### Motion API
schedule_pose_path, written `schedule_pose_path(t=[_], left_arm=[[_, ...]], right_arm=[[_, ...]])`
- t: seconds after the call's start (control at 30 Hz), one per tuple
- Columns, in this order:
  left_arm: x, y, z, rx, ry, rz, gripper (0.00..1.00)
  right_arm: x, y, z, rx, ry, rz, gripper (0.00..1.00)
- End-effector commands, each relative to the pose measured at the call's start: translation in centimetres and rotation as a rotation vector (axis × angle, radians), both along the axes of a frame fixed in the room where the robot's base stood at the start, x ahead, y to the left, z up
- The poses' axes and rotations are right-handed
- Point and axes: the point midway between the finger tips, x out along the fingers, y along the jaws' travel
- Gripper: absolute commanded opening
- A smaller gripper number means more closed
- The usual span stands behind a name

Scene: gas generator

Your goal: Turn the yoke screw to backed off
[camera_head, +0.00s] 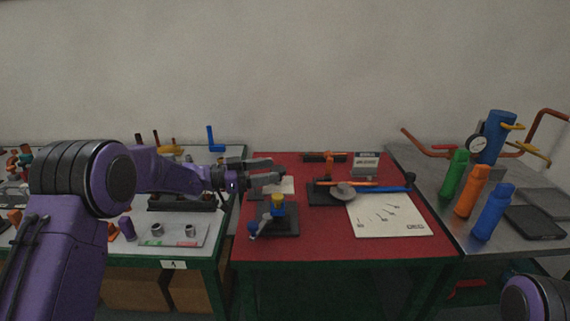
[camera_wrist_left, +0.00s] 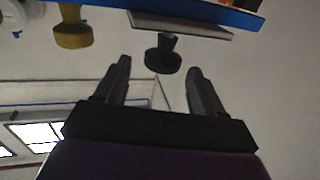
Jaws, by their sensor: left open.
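My left gripper (camera_head: 283,172) is open and reaches in from the left over the red table, behind a small yellow-topped fixture (camera_head: 278,199) with a blue handle-like part on a dark base. In the left wrist view, a dark round knob on a short stem (camera_wrist_left: 162,55) lies beyond and between the two open fingertips (camera_wrist_left: 157,70), apart from both. A yellow knob (camera_wrist_left: 72,30) is to its left. I cannot tell for sure which part is the yoke screw. My right gripper is not in view.
A dark stand with an orange bar and grey disc (camera_head: 343,190) and a white printed sheet (camera_head: 390,222) are on the red table. Green (camera_head: 453,174), orange (camera_head: 471,191) and blue (camera_head: 493,211) bottles stand on the right table. The red table's front strip (camera_head: 345,247) is clear.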

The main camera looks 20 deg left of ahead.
Motion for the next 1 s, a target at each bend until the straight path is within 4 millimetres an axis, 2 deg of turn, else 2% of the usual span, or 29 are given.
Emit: schedule_pose_path(t=[0.1, 0.2, 0.33, 0.57, 0.6, 0.73, 0.87, 1.0], left_arm=[[1.3, -2.2, 0.1, 0.003, 0.002, -0.002, 0.69], [2.1, -3.6, 0.1, 0.002, 0.001, -0.001, 0.69], [2.6, -4.3, 0.0, 0.001, 0.001, 0.001, 0.69], [2.7, -4.5, -0.1, 0.000, 0.001, 0.001, 0.69], [2.7, -4.5, -0.1, 0.000, 0.001, 0.001, 0.62], [2.7, -4.5, -0.1, 0.001, 0.001, 0.001, 0.20], [2.7, -4.5, 0.0, -0.001, 0.001, 0.005, 0.19], [2.8, -4.5, 0.4, -0.004, 0.000, 0.085, 0.16]], right_arm=[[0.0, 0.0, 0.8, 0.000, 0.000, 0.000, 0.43], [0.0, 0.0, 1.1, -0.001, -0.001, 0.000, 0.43], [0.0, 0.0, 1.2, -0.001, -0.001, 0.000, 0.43], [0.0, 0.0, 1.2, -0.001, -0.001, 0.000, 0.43], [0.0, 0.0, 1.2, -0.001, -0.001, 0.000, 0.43], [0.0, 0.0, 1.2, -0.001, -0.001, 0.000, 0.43], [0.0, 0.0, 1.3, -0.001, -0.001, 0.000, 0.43], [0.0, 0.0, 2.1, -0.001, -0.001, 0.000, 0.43]])
